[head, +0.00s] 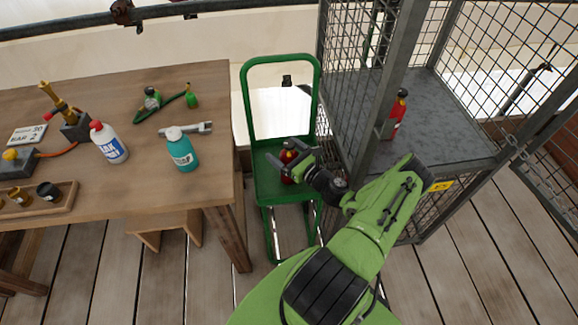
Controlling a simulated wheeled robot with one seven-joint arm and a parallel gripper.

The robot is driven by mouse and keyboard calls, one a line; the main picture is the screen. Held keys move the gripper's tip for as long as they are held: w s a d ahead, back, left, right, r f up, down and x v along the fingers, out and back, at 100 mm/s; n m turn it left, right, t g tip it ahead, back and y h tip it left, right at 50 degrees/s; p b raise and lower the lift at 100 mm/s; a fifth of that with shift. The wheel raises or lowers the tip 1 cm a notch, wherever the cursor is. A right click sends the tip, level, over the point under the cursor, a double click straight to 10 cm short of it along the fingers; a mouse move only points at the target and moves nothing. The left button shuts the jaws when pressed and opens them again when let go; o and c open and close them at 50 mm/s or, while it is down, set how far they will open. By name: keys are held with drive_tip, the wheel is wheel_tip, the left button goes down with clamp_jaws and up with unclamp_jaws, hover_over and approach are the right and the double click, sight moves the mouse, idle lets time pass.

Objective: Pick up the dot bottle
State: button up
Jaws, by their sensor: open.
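A small red bottle (286,178) with a dark top stands on the seat of the green chair (267,187). My gripper (283,157) is open above the seat, right at this bottle, with its fingers partly covering it. I cannot tell whether the fingers touch it. Another red bottle (397,117) with a dark cap stands in the wire cage. A white bottle (110,147) with a red cap and a teal bottle (182,152) stand on the wooden table. No dot marking is readable on any bottle, so I cannot tell which is the dot bottle.
The wooden table (80,213) at left also holds a wrench (190,128), green fittings (152,98), a brass torch-like tool (58,100) and a wooden tray (48,203). The cage's grey shelf (440,125) and posts stand close right of the chair. Plank floor lies below.

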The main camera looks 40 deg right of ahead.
clamp_jaws()
drive_tip(key=shift+r, duration=0.1)
idle(0.4)
drive_tip(key=shift+r, duration=0.1)
